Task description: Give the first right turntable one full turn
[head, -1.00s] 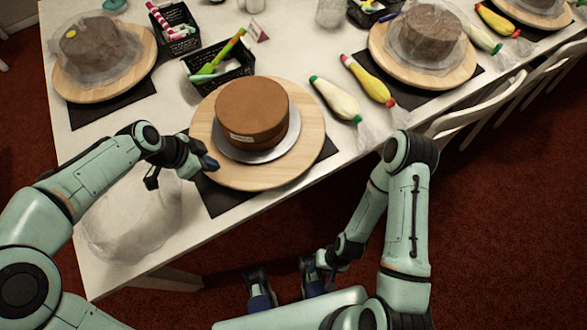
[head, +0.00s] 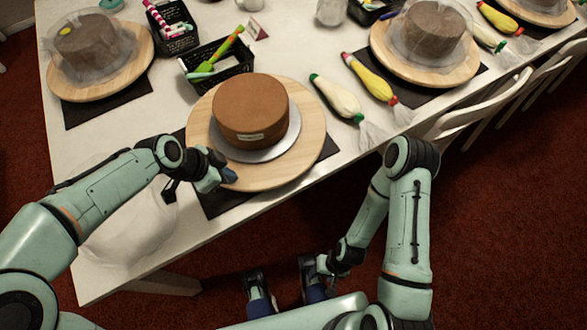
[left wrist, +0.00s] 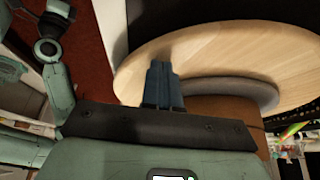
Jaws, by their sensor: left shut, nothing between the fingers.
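The near turntable (head: 310,152) is a round wooden disc on a black mat. It carries a brown cake (head: 250,100) on a grey round board (head: 285,140), with a small pale label on the cake's front. My left gripper (head: 226,177) is shut and empty, its blue fingertips at the disc's front-left rim. In the left wrist view the closed fingers (left wrist: 163,80) overlap the disc's edge (left wrist: 220,50); I cannot tell for certain whether they touch. My right gripper (head: 288,292) is open and empty, below the table's front edge.
Other turntables with wrapped cakes stand at back left (head: 140,65) and right (head: 460,70). A black basket (head: 215,70) stands behind the near disc, and piping bags (head: 335,97) lie to its right. A clear plastic bag lies at the table's left front.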

